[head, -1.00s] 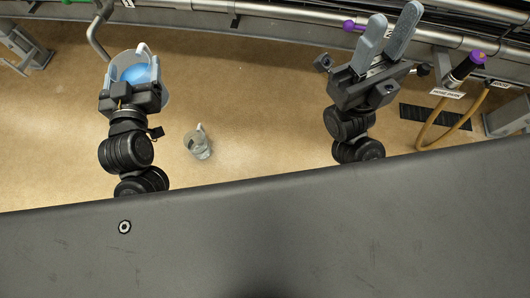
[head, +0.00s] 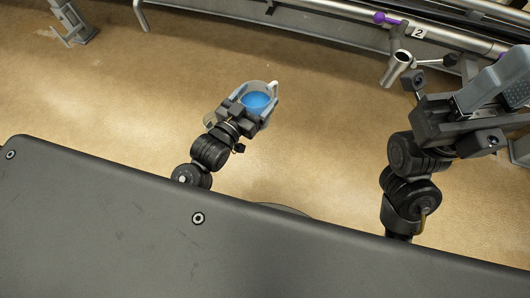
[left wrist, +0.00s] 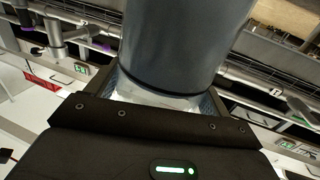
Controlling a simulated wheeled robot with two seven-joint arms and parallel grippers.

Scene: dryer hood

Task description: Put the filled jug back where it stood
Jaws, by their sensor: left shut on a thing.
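The jug (head: 260,101) holds blue liquid and shows from above in the head view, with its pale handle on the far right side. My left gripper (head: 254,104) is shut around the jug's sides and holds it above the tan floor. In the left wrist view, the jug (left wrist: 185,45) is a large grey cylinder between the fingers. What lies directly beneath it is hidden. My right gripper (head: 496,86) is at the right edge, fingers apart and empty.
A metal spout (head: 397,63) and a rail with a purple knob (head: 380,17) and a "2" label run along the upper right. A grey metal stand (head: 72,22) is at the upper left. The floor (head: 120,100) left of the jug is clear.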

